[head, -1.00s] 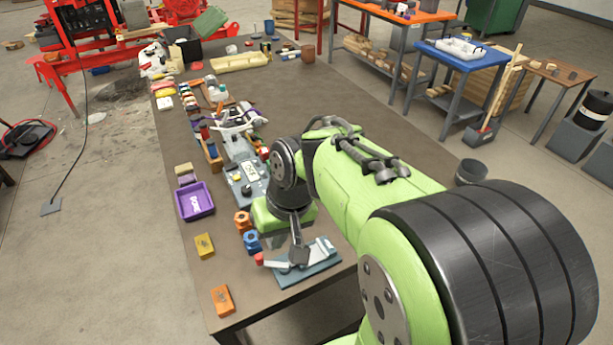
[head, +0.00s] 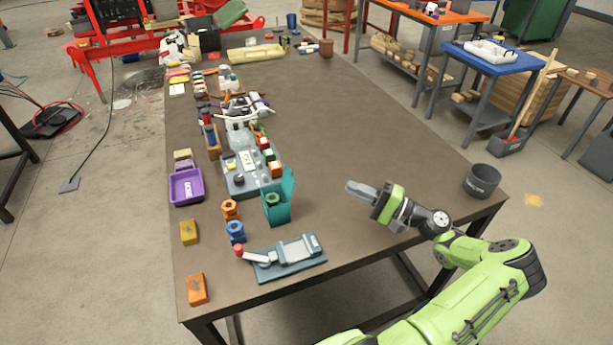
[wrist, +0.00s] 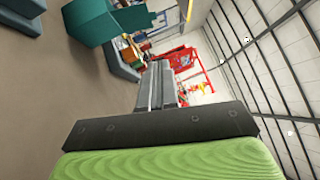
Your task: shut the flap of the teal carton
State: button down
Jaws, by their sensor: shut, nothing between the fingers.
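The teal carton (head: 276,212) stands on the brown table, left of my gripper in the head view. Its top is open and its flap (head: 288,185) stands up on the right side. A green round thing shows inside it. My gripper (head: 350,187) is shut and empty, to the right of the carton and apart from it, with its fingers pointing left towards the flap. In the wrist view the carton (wrist: 92,22) is at the upper left, and the shut fingers (wrist: 160,68) are in the middle.
A toggle clamp on a blue-grey plate (head: 290,268) lies in front of the carton. Blue (head: 236,232) and orange (head: 230,209) parts and a purple tray (head: 187,187) are to its left. A grey fixture (head: 246,172) is behind.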

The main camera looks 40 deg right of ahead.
send_near(288, 181)
jog(key=w+d+r, duration=0.3)
jog(key=w, duration=0.1)
jog(key=shift+w+a+r+b, duration=0.15)
jog(key=shift+w+a+r, duration=0.05)
jog(key=shift+a, duration=0.55)
jog(key=shift+w+a+r+b, duration=0.15)
jog(key=shift+w+a+r, duration=0.1)
jog(key=shift+a, duration=0.45)
jog(key=shift+w+a+r+b, duration=0.15)
jog(key=shift+w+a+r, duration=0.05)
jog(key=shift+a, duration=0.55)
jog(key=shift+a+r+p, duration=0.1)
jog(key=shift+r+p, duration=0.05)
jog(key=shift+p, duration=0.15)
